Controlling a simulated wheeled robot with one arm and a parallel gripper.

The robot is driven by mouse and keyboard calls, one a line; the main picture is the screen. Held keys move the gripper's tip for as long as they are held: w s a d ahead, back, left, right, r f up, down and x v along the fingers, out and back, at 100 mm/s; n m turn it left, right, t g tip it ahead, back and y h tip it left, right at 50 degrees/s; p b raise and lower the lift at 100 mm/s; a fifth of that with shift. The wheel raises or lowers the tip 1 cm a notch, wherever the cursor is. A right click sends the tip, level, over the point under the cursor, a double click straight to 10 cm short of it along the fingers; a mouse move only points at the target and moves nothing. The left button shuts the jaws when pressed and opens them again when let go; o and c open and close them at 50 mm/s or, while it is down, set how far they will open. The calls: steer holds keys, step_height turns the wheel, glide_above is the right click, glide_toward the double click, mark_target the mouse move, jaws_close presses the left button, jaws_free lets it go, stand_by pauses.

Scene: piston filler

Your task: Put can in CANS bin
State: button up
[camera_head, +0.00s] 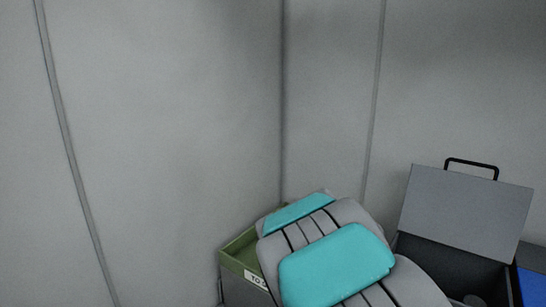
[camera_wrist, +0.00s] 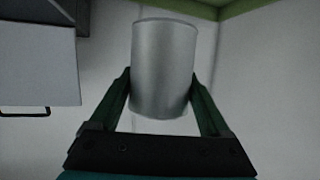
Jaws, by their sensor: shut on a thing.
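A plain grey metal can (camera_wrist: 163,68) stands out in the wrist view between the two dark green fingers of my gripper (camera_wrist: 162,90). The fingers press on its sides, and the can is held up in the air. In the head view the can and my gripper are hidden behind my teal and grey arm. No bin with a readable CANS label shows. A green-rimmed bin (camera_head: 238,247) stands at the lower middle of the head view, partly behind my arm. Its label is mostly covered and only starts with "TO".
A dark box with a raised grey lid (camera_head: 466,213) and black handle stands at the right, its inside partly showing. The lid also shows in the wrist view (camera_wrist: 38,62). A blue-fronted container (camera_head: 533,285) is at the right edge. Pale walls stand behind.

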steer(key=shift+n+y, duration=0.3)
steer(key=s+r, duration=0.2)
steer(key=r, duration=0.1)
steer(key=shift+s+a+r+p, duration=0.2)
steer(key=shift+r+p, duration=0.1)
steer(key=shift+p, duration=0.1)
steer(key=shift+n+y, duration=0.5)
steer(key=shift+y, duration=0.2)
steer(key=f, duration=0.2)
steer(key=w+d+f, duration=0.1)
steer(key=f, duration=0.1)
steer(key=d+f, duration=0.1)
steer(key=f, duration=0.2)
steer(key=shift+w, duration=0.3)
step_height(320, 180, down, 7)
steer(key=w+a+n+y, duration=0.1)
steer(key=a+n+y, duration=0.1)
steer(key=shift+w+t+y, duration=0.15)
steer(key=shift+t+y, duration=0.15)
steer(key=shift+t, duration=0.1)
